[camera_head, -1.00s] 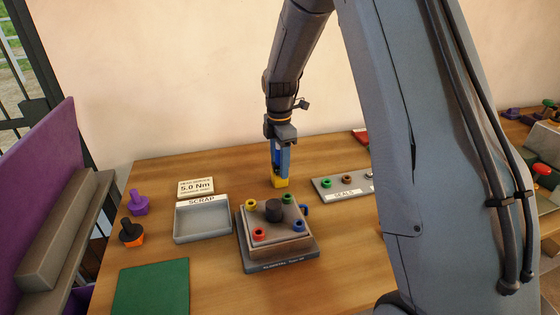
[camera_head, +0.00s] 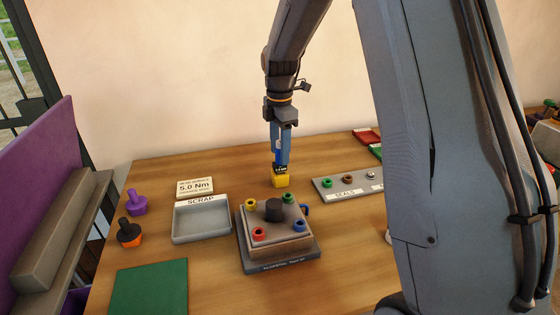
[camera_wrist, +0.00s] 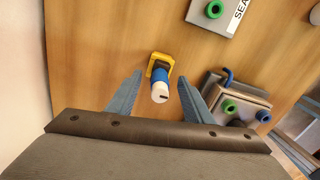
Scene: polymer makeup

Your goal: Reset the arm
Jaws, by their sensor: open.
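My gripper (camera_head: 281,160) hangs pointing down over the back middle of the table. Its two grey-blue fingers are apart in the wrist view (camera_wrist: 160,76). A blue tool with a white end (camera_wrist: 160,92) stands in a yellow holder (camera_head: 281,181) below the gripper. In the wrist view the tool shows between the fingers, with a gap on each side. In the head view the fingers partly hide the tool.
A fixture with coloured rings and a black knob (camera_head: 274,210) stands in front of the holder. The seals tray (camera_head: 330,194) is to its right, the scrap tray (camera_head: 201,235) to the left. A sign (camera_head: 195,188) stands behind the scrap tray. The green mat (camera_head: 150,287) is bare.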

